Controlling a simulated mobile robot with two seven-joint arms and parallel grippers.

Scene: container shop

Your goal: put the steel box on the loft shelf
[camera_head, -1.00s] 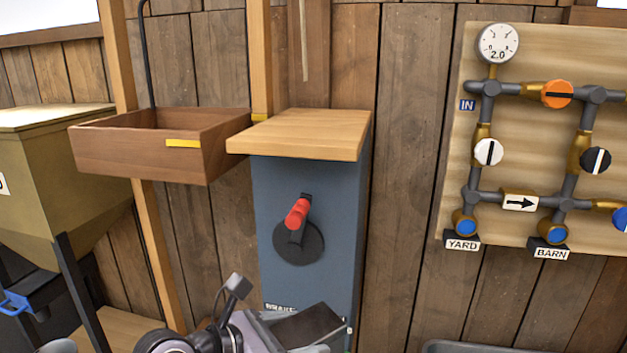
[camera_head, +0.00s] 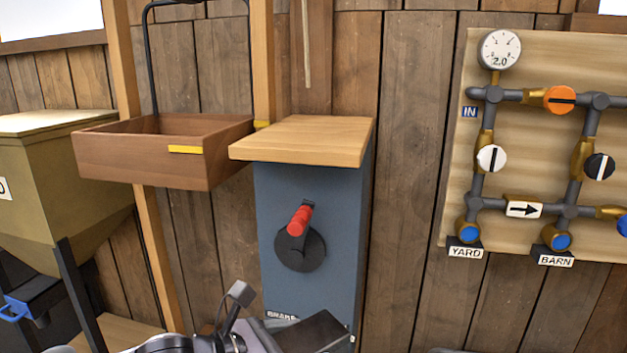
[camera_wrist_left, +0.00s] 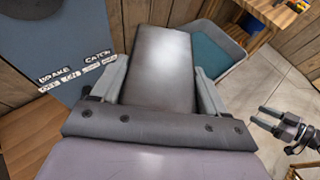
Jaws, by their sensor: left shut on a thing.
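The steel box (camera_wrist_left: 160,68) is a dark grey, smooth block in the left wrist view. My left gripper (camera_wrist_left: 162,85) is shut on it, with one grey finger along each side. In the head view the box (camera_head: 314,333) shows as a dark face at the bottom edge, in front of the blue cabinet, and my left gripper (camera_head: 290,335) is partly cut off there. My right gripper (camera_wrist_left: 258,117) shows at the right of the left wrist view, with its two fingers apart and nothing between them. No shelf that I can name as the loft shelf is in view.
A wooden tray (camera_head: 130,160) with a black bail hangs between wooden posts. Right of it stands a blue cabinet (camera_head: 275,205) with a wooden top (camera_head: 305,138) and red-handled crank (camera_head: 300,220). A hopper (camera_head: 60,170) is at left, a valve board (camera_head: 535,65) at right.

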